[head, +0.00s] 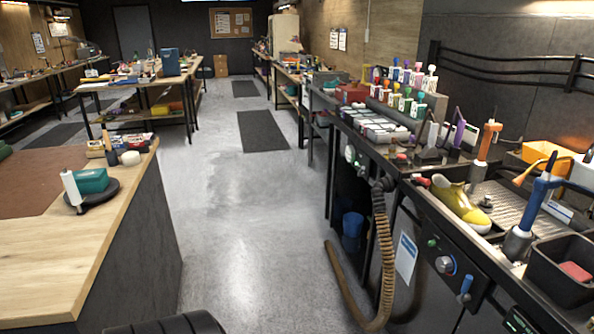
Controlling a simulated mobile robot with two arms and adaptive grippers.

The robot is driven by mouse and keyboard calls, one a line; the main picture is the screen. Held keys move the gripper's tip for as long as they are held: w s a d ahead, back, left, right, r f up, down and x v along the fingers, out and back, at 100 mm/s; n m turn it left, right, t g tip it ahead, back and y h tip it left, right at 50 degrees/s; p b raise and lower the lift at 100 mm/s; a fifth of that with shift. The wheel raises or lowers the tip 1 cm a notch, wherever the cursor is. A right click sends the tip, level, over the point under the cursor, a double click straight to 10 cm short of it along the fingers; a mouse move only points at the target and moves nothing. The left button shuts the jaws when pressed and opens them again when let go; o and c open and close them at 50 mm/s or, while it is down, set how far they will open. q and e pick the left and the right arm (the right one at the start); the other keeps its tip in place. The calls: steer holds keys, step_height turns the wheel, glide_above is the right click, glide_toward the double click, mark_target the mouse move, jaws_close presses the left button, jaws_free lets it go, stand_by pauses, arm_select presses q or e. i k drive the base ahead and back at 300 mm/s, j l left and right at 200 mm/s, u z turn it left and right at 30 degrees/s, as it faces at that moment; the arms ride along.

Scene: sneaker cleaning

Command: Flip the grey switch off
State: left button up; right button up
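I cannot clearly pick out a grey switch. A dark control panel (452,268) is on the front of the right workbench. It bears a small green button (433,243), a round grey knob (445,264) and a blue-handled lever (464,288). Further along the same bench front is a pale round fitting (350,152), too small to read. The on or off state of any control cannot be told. Neither of my grippers shows in the head view.
A yellow sneaker (458,206) lies on the right bench beside a metal grate (505,203). A black bin (562,272) stands at the bench's near edge. A ribbed hose (385,255) hangs to the floor. A wooden table (90,235) is at left; the aisle floor (240,200) is clear.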

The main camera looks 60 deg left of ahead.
mark_target(361, 173)
steer(key=u, duration=1.45)
steer(key=i+u, duration=0.2)
steer(key=i, duration=0.35)
steer(key=i+u, duration=0.2)
steer(key=i, duration=0.35)
steer(key=i+l+u, duration=0.2)
steer(key=i, duration=0.35)
steer(key=i+l+u, duration=0.15)
steer(key=i, duration=0.35)
